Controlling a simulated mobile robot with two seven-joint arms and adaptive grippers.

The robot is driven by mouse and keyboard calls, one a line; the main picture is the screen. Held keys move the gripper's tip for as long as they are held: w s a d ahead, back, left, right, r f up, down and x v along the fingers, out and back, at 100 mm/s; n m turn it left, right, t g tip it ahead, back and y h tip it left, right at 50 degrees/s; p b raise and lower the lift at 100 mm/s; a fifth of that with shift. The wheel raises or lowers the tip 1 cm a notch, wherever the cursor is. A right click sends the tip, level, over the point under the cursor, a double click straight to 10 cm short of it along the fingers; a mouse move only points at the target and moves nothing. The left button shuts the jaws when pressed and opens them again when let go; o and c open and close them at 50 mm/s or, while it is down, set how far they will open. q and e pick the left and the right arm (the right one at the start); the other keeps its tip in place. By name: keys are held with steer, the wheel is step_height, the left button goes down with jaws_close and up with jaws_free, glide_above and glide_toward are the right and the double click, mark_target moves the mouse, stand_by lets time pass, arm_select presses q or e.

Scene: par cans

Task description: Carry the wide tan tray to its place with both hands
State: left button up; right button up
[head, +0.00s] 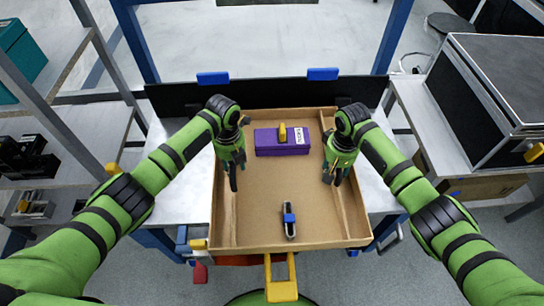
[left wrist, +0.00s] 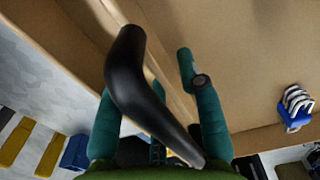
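The wide tan tray (head: 262,215) rests on a white table in the head view. Its left wall also shows in the left wrist view (left wrist: 70,35). My left gripper (head: 237,178) is at the tray's left wall. In the left wrist view its fingers (left wrist: 165,70) are apart, with the wall running between them; I cannot tell whether they press on it. My right gripper (head: 333,176) is at the tray's right wall, its fingers pointing down; its grip is unclear. A purple box (head: 282,146) with a yellow handle and a small blue-and-grey item (head: 289,219) lie in the tray.
A dark panel (head: 180,97) with blue clips stands behind the tray. A large black case (head: 500,90) sits on a bench at the right. Shelves (head: 70,140) with dark items stand at the left. A yellow handle-like object (head: 281,283) is just in front of the tray.

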arm_select(q)
steer(key=shift+r, duration=0.1)
step_height(320, 180, up, 11)
steer(key=shift+f, duration=0.1)
steer(key=shift+r, duration=0.55)
arm_select(e)
steer(key=shift+r, duration=0.15)
step_height(320, 180, up, 12)
steer(key=shift+f, duration=0.1)
arm_select(q)
steer(key=shift+s, duration=0.15)
arm_select(e)
steer(key=shift+s, duration=0.1)
